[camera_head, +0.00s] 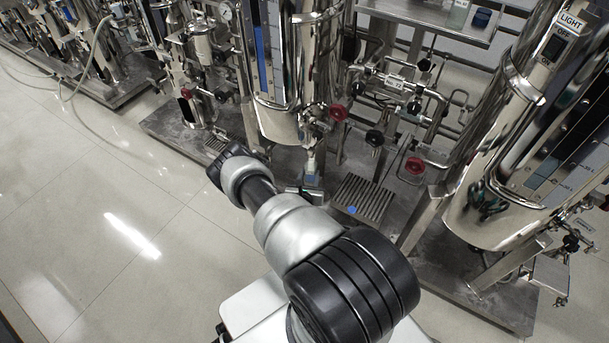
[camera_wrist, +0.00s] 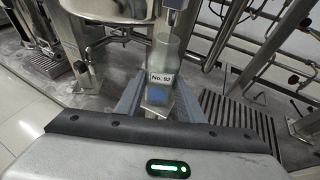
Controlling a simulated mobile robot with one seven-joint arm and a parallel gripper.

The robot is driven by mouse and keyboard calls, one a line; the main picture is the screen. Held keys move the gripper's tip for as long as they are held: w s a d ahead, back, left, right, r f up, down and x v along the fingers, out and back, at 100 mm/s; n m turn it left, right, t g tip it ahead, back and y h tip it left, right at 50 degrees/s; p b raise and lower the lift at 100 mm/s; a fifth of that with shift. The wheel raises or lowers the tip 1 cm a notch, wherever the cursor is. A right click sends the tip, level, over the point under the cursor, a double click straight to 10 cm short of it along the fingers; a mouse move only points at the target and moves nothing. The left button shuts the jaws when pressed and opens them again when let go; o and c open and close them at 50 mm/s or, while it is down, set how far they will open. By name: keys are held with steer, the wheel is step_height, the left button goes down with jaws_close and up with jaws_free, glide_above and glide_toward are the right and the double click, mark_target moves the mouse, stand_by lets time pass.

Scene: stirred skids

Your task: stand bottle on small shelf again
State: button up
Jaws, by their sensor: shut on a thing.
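My gripper (camera_wrist: 158,102) is shut on a clear bottle (camera_wrist: 166,58) labelled "No. 92", with blue showing in its lower part. The bottle stands roughly upright between the two grey fingers. In the head view, the bottle (camera_head: 311,166) shows small beyond my gripper (camera_head: 309,187), in front of a steel column's lower end and above the skid floor. A metal shelf (camera_head: 415,13) is at the top right of the head view, well above the bottle. I cannot tell whether this is the task's small shelf, or whether the bottle's base touches anything.
A slatted drain grate (camera_head: 362,198) lies right of my gripper, with a small blue item (camera_head: 351,210). Pipes and red-handled valves (camera_head: 338,112) crowd behind. The tiled floor (camera_head: 110,215) at left is clear.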

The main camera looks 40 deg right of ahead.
stand_by(0.3)
steer(key=shift+f, duration=0.2)
steer(key=o, duration=1.2)
steer(key=shift+r, duration=0.1)
